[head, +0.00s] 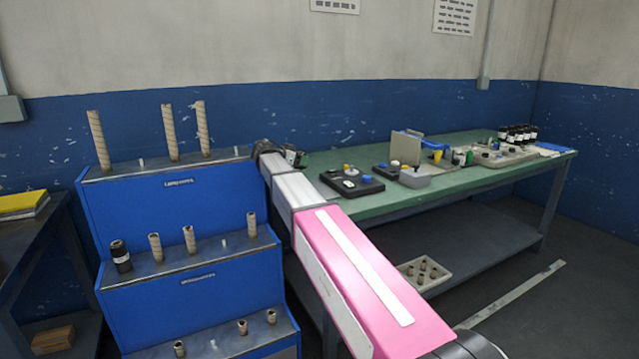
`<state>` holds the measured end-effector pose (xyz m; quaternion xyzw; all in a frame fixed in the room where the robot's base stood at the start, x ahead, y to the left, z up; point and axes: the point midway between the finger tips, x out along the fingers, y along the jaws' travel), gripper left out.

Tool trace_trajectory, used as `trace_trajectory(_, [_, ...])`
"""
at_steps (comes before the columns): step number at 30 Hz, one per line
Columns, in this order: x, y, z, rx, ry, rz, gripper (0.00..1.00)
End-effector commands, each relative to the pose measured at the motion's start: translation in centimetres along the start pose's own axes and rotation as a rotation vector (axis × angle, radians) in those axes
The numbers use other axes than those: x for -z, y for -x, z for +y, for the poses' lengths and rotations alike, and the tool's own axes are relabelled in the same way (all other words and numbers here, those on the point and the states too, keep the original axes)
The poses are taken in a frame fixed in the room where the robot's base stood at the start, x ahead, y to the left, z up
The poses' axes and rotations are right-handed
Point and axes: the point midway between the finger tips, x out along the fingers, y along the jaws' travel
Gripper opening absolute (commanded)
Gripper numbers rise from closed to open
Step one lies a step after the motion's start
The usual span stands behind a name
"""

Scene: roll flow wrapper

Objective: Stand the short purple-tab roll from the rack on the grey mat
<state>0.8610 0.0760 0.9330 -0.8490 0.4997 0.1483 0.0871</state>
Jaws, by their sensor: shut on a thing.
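The blue stepped rack (180,220) stands at left with cardboard rolls upright on three tiers. Short rolls stand on the bottom tier, among them one roll (271,316) at its right end. I make out no purple tab on any roll. My gripper (268,150) is at the far end of my arm, beyond the rack's top right corner and near the table's left end. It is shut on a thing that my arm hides. A small dark and white object (291,154) shows just right of it; I cannot tell whether it is held. I cannot make out the grey mat for certain.
The green table (460,185) runs along the blue wall. It carries black trays (352,184), a grey box (414,179) and several dark bottles (517,134). A crate of small rolls (423,272) sits on the lower shelf. Bare pegs show between rolls on the rack.

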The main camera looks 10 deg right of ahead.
Motion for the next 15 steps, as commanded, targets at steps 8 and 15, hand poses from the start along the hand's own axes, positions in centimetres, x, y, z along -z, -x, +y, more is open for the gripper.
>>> trace_trajectory(8, [-1.7,-5.2,3.5,-0.001,0.000,-0.001,0.31])
trace_trajectory(15, [-2.2,-7.2,4.6,0.002,0.000,0.000,0.31])
